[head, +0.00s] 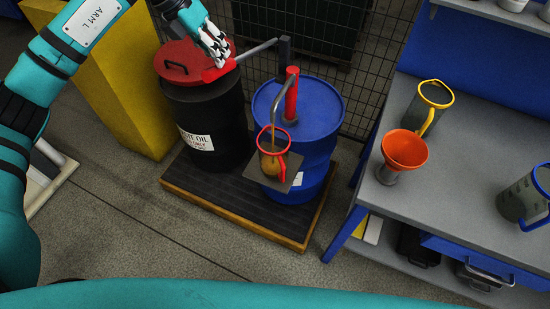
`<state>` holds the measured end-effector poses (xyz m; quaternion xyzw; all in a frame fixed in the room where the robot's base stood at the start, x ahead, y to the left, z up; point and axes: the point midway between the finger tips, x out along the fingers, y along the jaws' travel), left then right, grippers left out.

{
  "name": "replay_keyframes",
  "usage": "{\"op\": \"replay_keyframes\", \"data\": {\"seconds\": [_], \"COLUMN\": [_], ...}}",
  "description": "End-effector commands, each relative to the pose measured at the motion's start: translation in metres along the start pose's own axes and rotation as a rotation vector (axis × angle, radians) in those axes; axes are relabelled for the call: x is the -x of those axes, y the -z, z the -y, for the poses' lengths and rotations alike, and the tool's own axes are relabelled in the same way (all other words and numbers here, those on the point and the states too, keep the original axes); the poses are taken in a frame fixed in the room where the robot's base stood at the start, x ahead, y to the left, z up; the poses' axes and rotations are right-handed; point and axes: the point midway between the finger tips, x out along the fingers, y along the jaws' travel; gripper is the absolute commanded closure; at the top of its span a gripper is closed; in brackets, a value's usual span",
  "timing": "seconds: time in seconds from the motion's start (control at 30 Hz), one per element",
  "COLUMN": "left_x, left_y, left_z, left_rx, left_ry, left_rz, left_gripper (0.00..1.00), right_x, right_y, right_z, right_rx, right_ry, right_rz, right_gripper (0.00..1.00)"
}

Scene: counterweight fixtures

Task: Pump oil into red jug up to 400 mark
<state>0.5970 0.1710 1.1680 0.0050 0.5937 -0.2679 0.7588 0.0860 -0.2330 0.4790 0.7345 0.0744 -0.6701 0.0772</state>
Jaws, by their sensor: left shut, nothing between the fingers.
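The red-rimmed jug (267,163) stands on a small plate (254,176) in front of the blue drum (325,101). Brown oil shows inside it; its level against the marks is too small to read. A red pump (291,92) rises from the drum, and its curved spout (277,93) ends over the jug. A thin brown stream appears below the spout. The pump lever (256,53) reaches left to a red grip (219,71). My left gripper (219,58) is shut and empty right at this grip, over the black drum; contact is unclear. My right gripper is out of view.
A black waste oil drum (218,112) with a red lid shares the dark pallet (215,188). A yellow cabinet (125,85) stands left. The grey bench (440,183) at right holds a yellow-rimmed jug (421,110), an orange funnel (405,149) and a blue-rimmed jug (520,199).

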Motion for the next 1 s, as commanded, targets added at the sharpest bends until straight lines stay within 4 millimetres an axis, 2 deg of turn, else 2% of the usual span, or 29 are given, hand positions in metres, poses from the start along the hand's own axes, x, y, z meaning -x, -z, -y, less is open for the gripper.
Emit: {"op": "replay_keyframes", "data": {"seconds": [0.9, 0.97, 1.0], "left_x": [-0.118, -0.125, -0.117], "left_y": [0.039, 0.041, 0.038], "left_z": [-0.041, -0.043, -0.041], "left_rx": [0.000, 0.001, 0.000], "left_ry": [-0.001, -0.001, -0.001], "left_rz": [-0.001, -0.001, 0.001], "left_gripper": [1.00, 1.00, 1.00], "right_x": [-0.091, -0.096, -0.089], "right_y": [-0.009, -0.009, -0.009], "right_z": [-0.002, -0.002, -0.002], "right_rx": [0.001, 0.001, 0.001], "right_ry": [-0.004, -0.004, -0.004], "right_rz": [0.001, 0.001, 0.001], "right_gripper": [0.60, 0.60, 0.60]}}
